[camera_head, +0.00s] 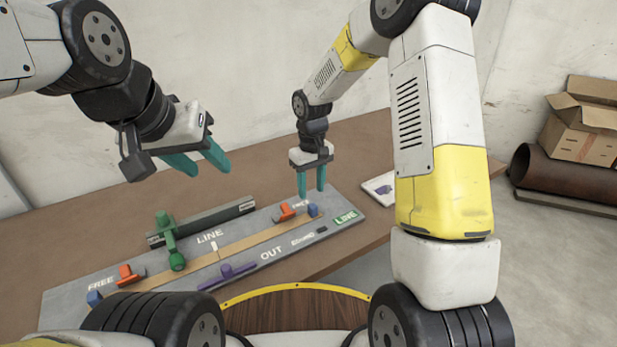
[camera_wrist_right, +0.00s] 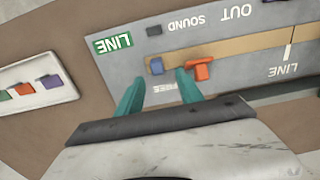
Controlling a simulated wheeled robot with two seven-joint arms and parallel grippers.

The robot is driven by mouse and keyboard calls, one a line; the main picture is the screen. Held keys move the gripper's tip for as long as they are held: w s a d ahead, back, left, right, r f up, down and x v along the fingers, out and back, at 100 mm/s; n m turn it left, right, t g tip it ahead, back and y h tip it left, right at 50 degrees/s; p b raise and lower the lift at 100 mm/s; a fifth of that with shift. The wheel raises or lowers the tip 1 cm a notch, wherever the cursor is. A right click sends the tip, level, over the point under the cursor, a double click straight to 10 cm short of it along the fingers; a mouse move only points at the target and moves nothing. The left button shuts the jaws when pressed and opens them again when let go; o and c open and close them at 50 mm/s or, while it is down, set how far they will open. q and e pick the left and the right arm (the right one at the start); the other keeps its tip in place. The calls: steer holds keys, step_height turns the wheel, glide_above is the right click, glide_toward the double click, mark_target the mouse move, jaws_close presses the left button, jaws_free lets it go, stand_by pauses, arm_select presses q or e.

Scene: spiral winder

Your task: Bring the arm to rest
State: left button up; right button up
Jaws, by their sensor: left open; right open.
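My left gripper (camera_head: 195,163) is open and empty, raised above the table at the left, clear of the board. My right gripper (camera_head: 311,192) points down with its teal fingers apart, over the right end of the grey board (camera_head: 68,303). In the right wrist view the fingers (camera_wrist_right: 158,90) are apart with nothing held. The orange piece (camera_head: 287,212) and blue block (camera_head: 313,211) also show in the head view.
Cardboard boxes (camera_head: 580,130) stand at right.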

steer(key=shift+r, duration=0.1)
steer(key=s+d+r+m+t, duration=0.1)
steer(key=s+d+r, duration=0.25)
steer(key=r, duration=0.45)
steer(key=s+d+r+m+t, duration=0.1)
steer(key=s+d+r+t, duration=0.1)
steer(key=s+r, duration=0.45)
steer(key=s+d+r+m+t+y, duration=0.1)
steer(key=s+d+r, duration=0.1)
steer(key=s+r, duration=0.2)
steer(key=s+d+r+m+t+y, duration=0.1)
steer(key=s+r, duration=0.4)
steer(key=s, duration=0.5)
steer(key=shift+d+r+m+t, duration=0.3)
steer(key=shift+d+m+t, duration=0.15)
steer(key=shift+m+t, duration=0.15)
steer(key=shift+s, duration=0.1)
